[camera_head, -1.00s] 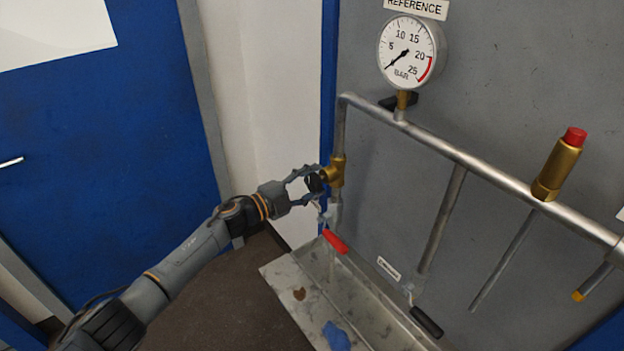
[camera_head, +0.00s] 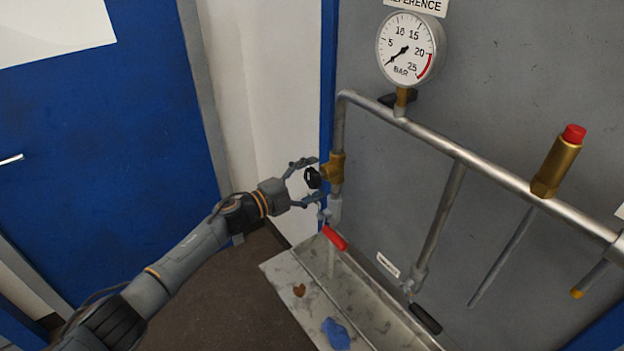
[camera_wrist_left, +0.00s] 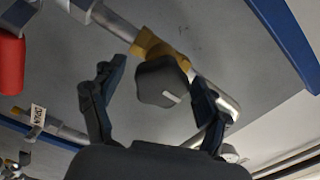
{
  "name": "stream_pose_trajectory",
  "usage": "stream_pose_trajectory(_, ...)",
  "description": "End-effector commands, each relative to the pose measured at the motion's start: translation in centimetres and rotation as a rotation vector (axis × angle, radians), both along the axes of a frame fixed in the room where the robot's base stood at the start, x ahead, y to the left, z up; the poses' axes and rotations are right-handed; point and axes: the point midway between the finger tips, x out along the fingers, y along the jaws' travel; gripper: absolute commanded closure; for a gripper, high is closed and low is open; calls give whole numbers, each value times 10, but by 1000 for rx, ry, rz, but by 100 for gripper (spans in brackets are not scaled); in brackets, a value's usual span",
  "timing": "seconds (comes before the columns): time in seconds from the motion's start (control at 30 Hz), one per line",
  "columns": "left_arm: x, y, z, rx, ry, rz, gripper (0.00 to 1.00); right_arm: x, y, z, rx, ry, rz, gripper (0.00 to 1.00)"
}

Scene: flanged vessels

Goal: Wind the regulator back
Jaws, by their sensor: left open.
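The regulator is a brass body (camera_head: 334,168) on the left upright pipe with a black knob (camera_head: 313,178) facing left. In the left wrist view the knob (camera_wrist_left: 163,80) is dark, lobed, with a pale mark near its edge. My left gripper (camera_head: 312,180) is open, its fingers on either side of the knob, with gaps visible between fingers and knob. The left gripper's fingers also show in the left wrist view (camera_wrist_left: 152,88). The round gauge (camera_head: 410,48) above has its needle low, pointing to the lower left near zero. My right gripper is not in view.
A red-handled valve (camera_head: 334,238) sits just below the regulator, close to my lower finger. A metal trough (camera_head: 360,290) lies underneath, with a blue cloth (camera_head: 336,334) on its ledge. A brass, red-capped fitting (camera_head: 559,162) stands on the pipe at right.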

Motion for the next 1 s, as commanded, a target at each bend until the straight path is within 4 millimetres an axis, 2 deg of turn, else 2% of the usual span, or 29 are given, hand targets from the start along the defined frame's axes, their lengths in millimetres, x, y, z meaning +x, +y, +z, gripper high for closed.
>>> stream_pose_trajectory(0.27, -10, 17, -1, 3, 0, 3, 24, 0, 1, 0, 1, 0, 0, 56)
stream_pose_trajectory(0.7, -61, 84, -1, 1, 1, 1, 24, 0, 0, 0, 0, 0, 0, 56)
stream_pose_trajectory(1.0, -71, 97, 0, 0, 0, 0, 24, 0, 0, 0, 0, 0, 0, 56)
